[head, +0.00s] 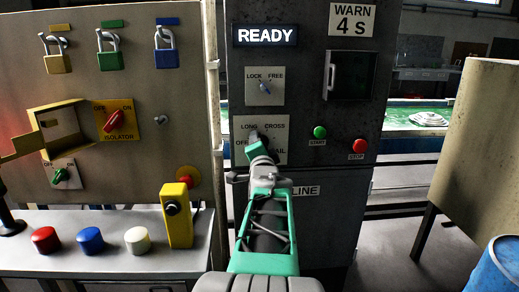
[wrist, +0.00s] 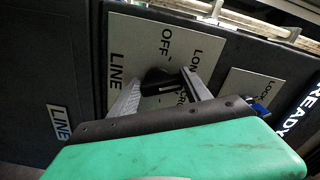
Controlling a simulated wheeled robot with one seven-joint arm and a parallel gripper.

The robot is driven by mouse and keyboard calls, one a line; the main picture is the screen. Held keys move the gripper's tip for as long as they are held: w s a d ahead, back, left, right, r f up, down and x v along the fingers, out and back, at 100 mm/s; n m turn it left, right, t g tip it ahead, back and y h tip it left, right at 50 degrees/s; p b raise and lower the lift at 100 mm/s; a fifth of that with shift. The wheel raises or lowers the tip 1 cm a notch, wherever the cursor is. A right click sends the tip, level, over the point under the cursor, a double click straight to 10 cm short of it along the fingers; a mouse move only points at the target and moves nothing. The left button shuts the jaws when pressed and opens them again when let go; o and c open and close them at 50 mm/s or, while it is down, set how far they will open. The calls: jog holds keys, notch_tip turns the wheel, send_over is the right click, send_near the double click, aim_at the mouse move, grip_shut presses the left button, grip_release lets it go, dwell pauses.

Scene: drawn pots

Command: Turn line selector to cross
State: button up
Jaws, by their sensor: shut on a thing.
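The line selector plate (head: 281,142) is pale, on the dark cabinet below the LOCK/FREE switch. In the head view I read LONG at its upper left, CROSS at its upper right and OFF at its left. In the wrist view the plate (wrist: 125,45) appears turned on its side. The black selector knob (wrist: 158,77) sits on it. My gripper (head: 260,142) reaches the plate from below and is shut on the knob, with a finger on each side. The gripper covers most of the knob in the head view, and I cannot tell which label it points to.
The LOCK/FREE switch (head: 265,88) is just above. A green START button (head: 320,132) and a red STOP button (head: 359,146) are to the right. A lit READY sign (head: 265,36) is at the top. A yellow button box (head: 177,220) stands on the left ledge.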

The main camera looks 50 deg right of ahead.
jog(key=o, duration=1.4)
jog(key=shift+c, duration=0.2)
jog(key=v, duration=0.8)
jog(key=shift+b, duration=0.45)
